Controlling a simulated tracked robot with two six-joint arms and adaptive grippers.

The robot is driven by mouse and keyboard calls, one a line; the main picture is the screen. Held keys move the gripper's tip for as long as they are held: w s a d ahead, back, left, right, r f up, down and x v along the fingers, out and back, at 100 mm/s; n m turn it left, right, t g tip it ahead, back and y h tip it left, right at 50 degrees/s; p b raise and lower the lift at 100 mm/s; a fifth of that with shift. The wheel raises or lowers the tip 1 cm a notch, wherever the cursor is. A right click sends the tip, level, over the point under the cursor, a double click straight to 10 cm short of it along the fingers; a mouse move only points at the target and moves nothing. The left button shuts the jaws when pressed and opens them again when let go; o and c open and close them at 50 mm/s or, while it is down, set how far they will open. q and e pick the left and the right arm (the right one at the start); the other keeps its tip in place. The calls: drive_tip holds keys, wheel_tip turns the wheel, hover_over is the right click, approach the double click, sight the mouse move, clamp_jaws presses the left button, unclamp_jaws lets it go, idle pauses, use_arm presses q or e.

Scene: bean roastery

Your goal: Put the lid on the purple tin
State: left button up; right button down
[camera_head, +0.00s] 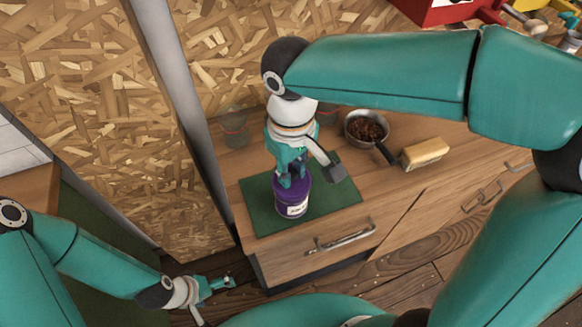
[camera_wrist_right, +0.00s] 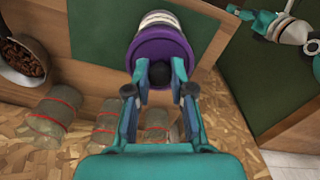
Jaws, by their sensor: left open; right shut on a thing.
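The purple tin (camera_head: 293,205) with a white label stands upright on a green mat (camera_head: 254,212) on the wooden counter. My right gripper (camera_head: 291,180) points down over the tin's top. In the right wrist view its fingers (camera_wrist_right: 160,76) are shut on the black knob of the purple lid (camera_wrist_right: 160,50). The lid lies over the tin's mouth, with the pale label (camera_wrist_right: 163,20) showing beyond it. I cannot tell whether the lid is fully seated or slightly above the rim. My left gripper (camera_head: 222,284) is open and empty, low beside the counter's front left corner.
A pan of beans (camera_head: 367,128) and a tan block-shaped object (camera_head: 424,153) are right of the mat. A glass jar (camera_head: 235,130) stands behind it; jars with red bands (camera_wrist_right: 50,105) show in the wrist view. A drawer handle (camera_head: 345,238) juts from the counter front.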

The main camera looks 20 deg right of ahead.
drive_tip(key=shift+f, duration=0.1)
idle(0.7)
drive_tip(key=c, duration=0.9)
unclamp_jaws()
drive_tip(key=shift+c, duration=0.2)
drive_tip(key=shift+o, duration=0.2)
drive_tip(key=o, duration=0.5)
drive_tip(key=shift+c, duration=0.2)
drive_tip(key=shift+r+p, duration=3.1)
drive_tip(key=shift+r, duration=0.45)
clamp_jaws()
